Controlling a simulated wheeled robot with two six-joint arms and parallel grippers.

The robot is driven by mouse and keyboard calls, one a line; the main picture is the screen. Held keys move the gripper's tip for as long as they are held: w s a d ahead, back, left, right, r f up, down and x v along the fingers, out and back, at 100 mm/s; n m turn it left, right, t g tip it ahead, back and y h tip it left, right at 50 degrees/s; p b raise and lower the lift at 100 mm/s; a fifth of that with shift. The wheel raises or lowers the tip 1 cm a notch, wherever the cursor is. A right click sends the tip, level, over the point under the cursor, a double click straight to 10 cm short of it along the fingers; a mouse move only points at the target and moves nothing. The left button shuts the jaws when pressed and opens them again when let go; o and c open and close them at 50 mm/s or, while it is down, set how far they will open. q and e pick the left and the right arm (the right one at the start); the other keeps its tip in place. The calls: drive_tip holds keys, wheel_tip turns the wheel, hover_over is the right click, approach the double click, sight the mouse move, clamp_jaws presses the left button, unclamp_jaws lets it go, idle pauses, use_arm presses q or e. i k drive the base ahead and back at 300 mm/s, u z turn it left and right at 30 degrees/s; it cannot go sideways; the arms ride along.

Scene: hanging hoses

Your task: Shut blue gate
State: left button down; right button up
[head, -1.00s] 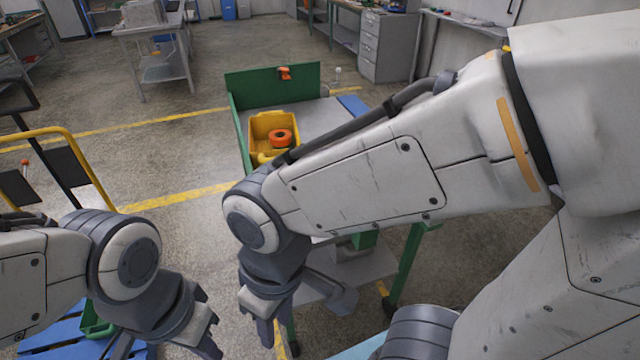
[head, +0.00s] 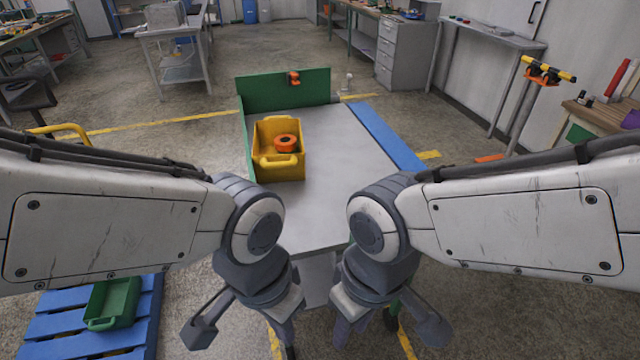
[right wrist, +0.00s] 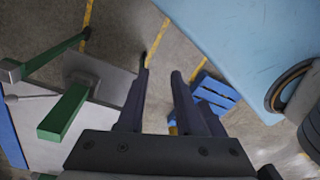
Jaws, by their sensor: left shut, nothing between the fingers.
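The blue gate (head: 385,135) is a flat blue panel along the right side of a grey-topped cart (head: 335,150). It appears folded down, about level with the cart top, not upright. It also shows at the left edge of the right wrist view (right wrist: 12,140). My left gripper (head: 284,340) is shut and empty, pointing down before the cart's near end. My right gripper (head: 348,335) points down beside it, also short of the gate. In the right wrist view its two fingers (right wrist: 161,74) stand apart with only floor between them.
A green panel (head: 285,90) with an orange latch (head: 294,78) stands upright at the cart's far end. A yellow bin (head: 280,165) holding an orange ring (head: 286,142) sits on the cart's left. A blue pallet (head: 60,330) with a green bin (head: 113,302) lies front left.

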sight(403, 157)
drive_tip(key=u, duration=0.05)
drive_tip(key=k, duration=0.55)
drive_tip(key=z, duration=0.95)
drive_tip(key=i, duration=0.55)
drive_tip(key=z, duration=0.75)
drive_tip(key=i, duration=0.75)
drive_tip(key=u, duration=0.75)
drive_tip(key=i, duration=0.7)
drive_tip(key=u, duration=0.8)
